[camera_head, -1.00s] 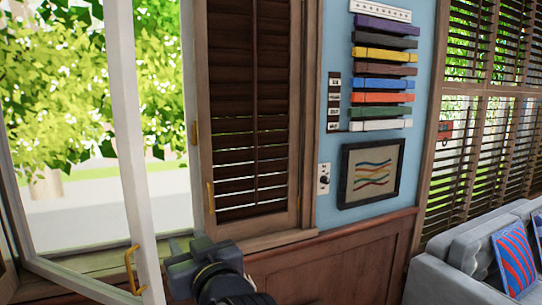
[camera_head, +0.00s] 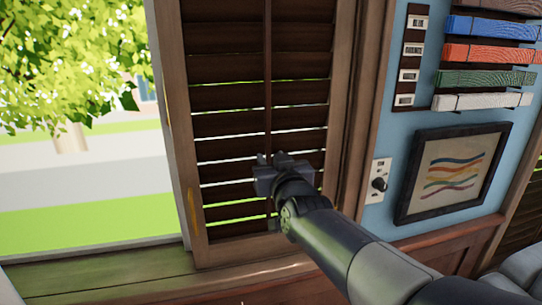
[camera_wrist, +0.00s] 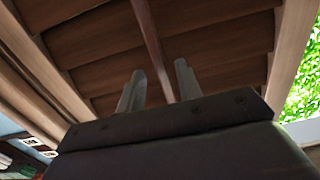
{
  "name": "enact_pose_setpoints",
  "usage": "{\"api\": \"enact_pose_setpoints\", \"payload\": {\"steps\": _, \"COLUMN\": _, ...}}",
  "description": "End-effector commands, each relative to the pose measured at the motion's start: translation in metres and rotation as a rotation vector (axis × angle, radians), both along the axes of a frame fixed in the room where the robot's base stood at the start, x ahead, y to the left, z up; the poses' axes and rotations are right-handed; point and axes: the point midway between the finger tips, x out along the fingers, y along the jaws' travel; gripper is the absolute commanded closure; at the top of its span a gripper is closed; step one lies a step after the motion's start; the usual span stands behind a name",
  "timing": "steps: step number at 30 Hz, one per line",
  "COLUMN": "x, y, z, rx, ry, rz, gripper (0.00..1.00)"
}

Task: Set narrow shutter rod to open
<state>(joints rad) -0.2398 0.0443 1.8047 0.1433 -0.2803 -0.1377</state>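The narrow shutter (camera_head: 229,95) is a dark brown louvred panel in a lighter wood frame. Thin strips of light show between its tilted slats. Its slim vertical rod (camera_head: 267,70) runs down the middle of the slats. My gripper (camera_head: 272,159) is in front of the lower part of the shutter, at the rod's line, and hides the rod there. In the wrist view the two fingers (camera_wrist: 159,70) stand apart, with the rod (camera_wrist: 148,32) passing between them in the picture. I cannot tell whether they touch it.
A yellow handle (camera_head: 193,210) is on the shutter frame's left side. Left is the bright window opening above a wooden sill (camera_head: 100,275). To the right are a wall switch (camera_head: 378,182), a framed picture (camera_head: 453,172) and coloured wall strips (camera_head: 490,53).

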Motion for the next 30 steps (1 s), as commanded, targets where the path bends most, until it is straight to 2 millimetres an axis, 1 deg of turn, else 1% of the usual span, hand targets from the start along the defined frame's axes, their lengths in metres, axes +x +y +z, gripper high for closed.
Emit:
{"api": "enact_pose_setpoints", "payload": {"steps": 4, "x": 0.0080, "y": 0.0015, "z": 0.0004, "rx": 0.000, "ry": -0.001, "rz": 0.000, "gripper": 0.66}}
{"api": "enact_pose_setpoints", "payload": {"steps": 14, "x": 0.0096, "y": 0.0019, "z": 0.0000, "rx": 0.000, "ry": -0.001, "rz": 0.000, "gripper": 0.66}}
{"api": "enact_pose_setpoints", "payload": {"steps": 26, "x": 0.0094, "y": 0.0018, "z": -0.0001, "rx": 0.000, "ry": -0.001, "rz": 0.000, "gripper": 0.99}}
{"api": "enact_pose_setpoints", "payload": {"steps": 30, "x": 0.0094, "y": 0.0018, "z": -0.0001, "rx": 0.000, "ry": -0.001, "rz": 0.000, "gripper": 1.00}}
